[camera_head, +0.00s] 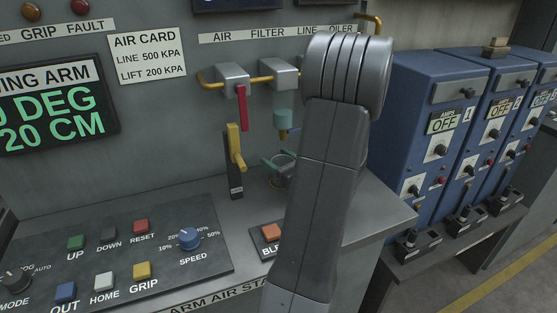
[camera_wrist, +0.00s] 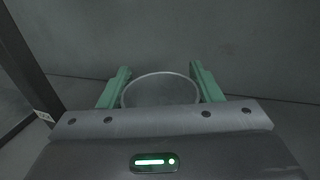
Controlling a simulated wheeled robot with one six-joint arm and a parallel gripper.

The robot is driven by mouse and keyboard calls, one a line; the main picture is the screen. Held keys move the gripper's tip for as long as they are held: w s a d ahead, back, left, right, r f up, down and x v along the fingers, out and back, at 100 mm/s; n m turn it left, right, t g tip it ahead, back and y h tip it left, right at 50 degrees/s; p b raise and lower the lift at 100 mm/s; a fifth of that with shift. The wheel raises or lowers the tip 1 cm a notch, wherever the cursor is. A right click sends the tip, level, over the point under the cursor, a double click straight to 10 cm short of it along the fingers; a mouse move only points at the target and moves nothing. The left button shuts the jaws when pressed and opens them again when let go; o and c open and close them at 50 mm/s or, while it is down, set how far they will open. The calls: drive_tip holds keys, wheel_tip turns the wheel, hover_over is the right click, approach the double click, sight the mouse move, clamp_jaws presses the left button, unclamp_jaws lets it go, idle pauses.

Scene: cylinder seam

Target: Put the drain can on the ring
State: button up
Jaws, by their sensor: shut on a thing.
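The drain can (camera_wrist: 161,74) shows in the wrist view as a thin pale round rim between the two green fingers of my gripper (camera_wrist: 160,80). The fingers are shut on its sides. In the head view, the green fingers of my gripper (camera_head: 279,160) and the can (camera_head: 283,178) are low at the back of the bench, below the filter bowl (camera_head: 283,118). My arm covers part of this spot. I cannot make out the ring, nor tell whether the can touches the bench.
A yellow lever (camera_head: 235,148) stands just left of the gripper, with a red handle (camera_head: 242,108) above it. A control panel (camera_head: 120,260) with buttons fills the bench's left. An orange button (camera_head: 271,232) sits in front. Blue cabinets (camera_head: 430,140) stand at right.

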drive_tip(key=shift+f, duration=0.15)
drive_tip(key=o, duration=1.1)
drive_tip(key=shift+r, duration=0.2)
drive_tip(key=shift+s+d, duration=0.15)
drive_tip(key=v, duration=1.1)
drive_tip(key=shift+s+d+b, duration=0.2)
drive_tip(key=shift+s+b, duration=0.05)
drive_tip(key=shift+b, duration=0.15)
